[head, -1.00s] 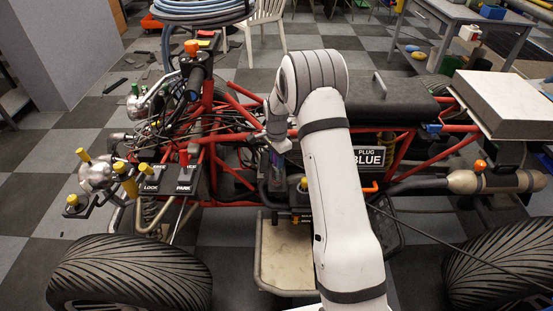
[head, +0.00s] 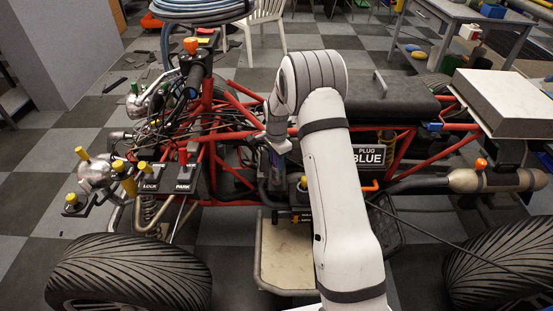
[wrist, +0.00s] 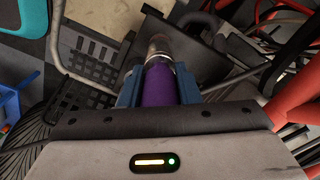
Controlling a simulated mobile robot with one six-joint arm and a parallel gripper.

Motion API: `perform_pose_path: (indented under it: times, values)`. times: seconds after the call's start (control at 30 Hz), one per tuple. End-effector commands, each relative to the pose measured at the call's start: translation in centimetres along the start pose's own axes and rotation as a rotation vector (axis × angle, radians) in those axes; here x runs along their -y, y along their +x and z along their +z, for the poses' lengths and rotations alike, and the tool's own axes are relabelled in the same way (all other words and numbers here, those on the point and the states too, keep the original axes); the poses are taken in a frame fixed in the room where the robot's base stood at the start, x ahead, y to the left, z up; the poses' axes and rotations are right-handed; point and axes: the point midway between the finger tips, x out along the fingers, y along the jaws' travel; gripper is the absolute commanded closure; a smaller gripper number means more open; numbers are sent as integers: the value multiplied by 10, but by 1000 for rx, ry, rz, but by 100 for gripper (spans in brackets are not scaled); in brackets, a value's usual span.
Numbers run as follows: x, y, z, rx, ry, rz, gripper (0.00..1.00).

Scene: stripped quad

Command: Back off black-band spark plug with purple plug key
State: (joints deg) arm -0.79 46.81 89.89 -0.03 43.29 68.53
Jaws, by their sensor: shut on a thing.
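My gripper (wrist: 157,78) is shut on the purple plug key (wrist: 160,88), with a blue finger on each side of it. In the wrist view the key's metal end (wrist: 158,48) points away from me toward dark engine parts. In the head view my gripper (head: 276,150) is low beside the red frame, partly covered by my white arm, and the key is hard to make out. I cannot see the black-band spark plug in either view, nor tell whether the key sits on a plug.
Red frame tubes (head: 402,155) surround the work area. A sign reading "PLUG BLUE" (head: 367,158) is right of my arm. LOCK and PARK plates (head: 166,185) with handles are at left. A tan footplate (head: 285,265) lies below. Large tyres (head: 130,275) stand in front.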

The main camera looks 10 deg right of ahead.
Motion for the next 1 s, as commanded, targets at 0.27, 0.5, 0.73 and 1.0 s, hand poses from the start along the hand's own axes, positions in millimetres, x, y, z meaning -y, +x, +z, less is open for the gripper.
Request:
perform_pose_path:
  times: [0.27,0.5,0.73,1.0]
  values:
    - [0,4,0,0,-57,-1,98]
    - [0,4,0,0,-203,-1,98]
    - [0,4,0,0,-208,-1,98]
    - [-1,4,0,0,-394,-1,98]
